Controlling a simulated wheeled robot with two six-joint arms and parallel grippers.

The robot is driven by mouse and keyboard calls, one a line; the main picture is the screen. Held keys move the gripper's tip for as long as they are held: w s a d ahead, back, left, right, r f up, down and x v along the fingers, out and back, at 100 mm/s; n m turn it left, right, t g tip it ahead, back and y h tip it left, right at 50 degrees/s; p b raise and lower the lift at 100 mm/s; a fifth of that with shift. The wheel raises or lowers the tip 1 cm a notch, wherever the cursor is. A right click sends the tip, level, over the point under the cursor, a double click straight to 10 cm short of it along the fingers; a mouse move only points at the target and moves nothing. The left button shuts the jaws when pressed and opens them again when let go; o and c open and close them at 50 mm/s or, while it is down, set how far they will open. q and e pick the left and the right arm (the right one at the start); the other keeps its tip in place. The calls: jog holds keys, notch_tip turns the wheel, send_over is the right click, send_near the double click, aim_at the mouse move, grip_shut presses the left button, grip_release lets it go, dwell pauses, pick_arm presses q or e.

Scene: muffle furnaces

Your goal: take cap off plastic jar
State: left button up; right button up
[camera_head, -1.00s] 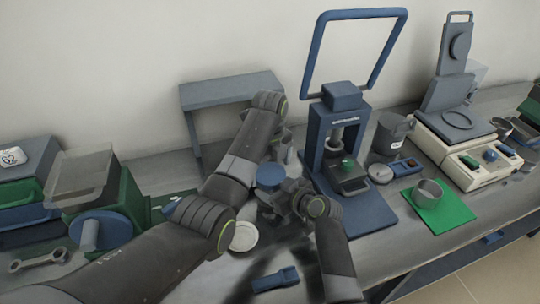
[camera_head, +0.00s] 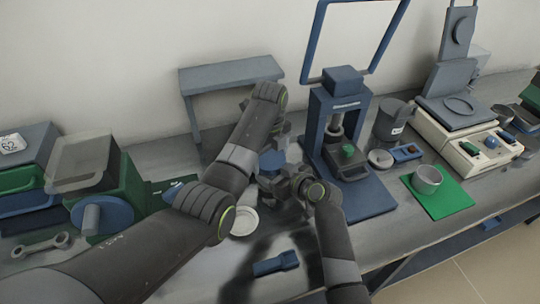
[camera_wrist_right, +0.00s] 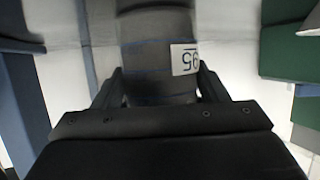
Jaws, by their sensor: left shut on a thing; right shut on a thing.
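The plastic jar is a grey cylinder with a white number label; its body (camera_wrist_right: 155,60) shows in the right wrist view between my right gripper's fingers. My right gripper (camera_wrist_right: 158,90) is shut on this body. In the head view my right gripper (camera_head: 280,180) comes in from the lower right, just below the blue round cap (camera_head: 271,161). My left gripper (camera_head: 280,142) reaches down from above and is shut on the cap. The fingers are small and partly hidden by the arm, and I cannot tell whether the cap and jar still touch.
A white round dish (camera_head: 243,222) and a blue tool (camera_head: 276,263) lie on the bench in front. A blue-framed press (camera_head: 318,130) stands close on the right, beside a grey labelled can (camera_head: 391,122). A grey stand (camera_head: 230,74) is behind, and a green machine (camera_head: 130,185) is at left.

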pick_arm(q)
jog(key=n, duration=0.9)
jog(key=shift+r+n, duration=0.1)
jog(key=shift+n, duration=0.3)
jog(key=o, duration=1)
jog(key=shift+c, duration=0.2)
jog(key=shift+r, duration=2.25)
notch_tip(320, 180, up, 2)
jog(key=m, duration=0.7)
jog(key=r+m, duration=0.1)
jog(key=m, duration=0.1)
jog(key=shift+r+m, duration=0.1)
jog(key=shift+m, duration=0.3)
jog(key=shift+f, duration=3.9)
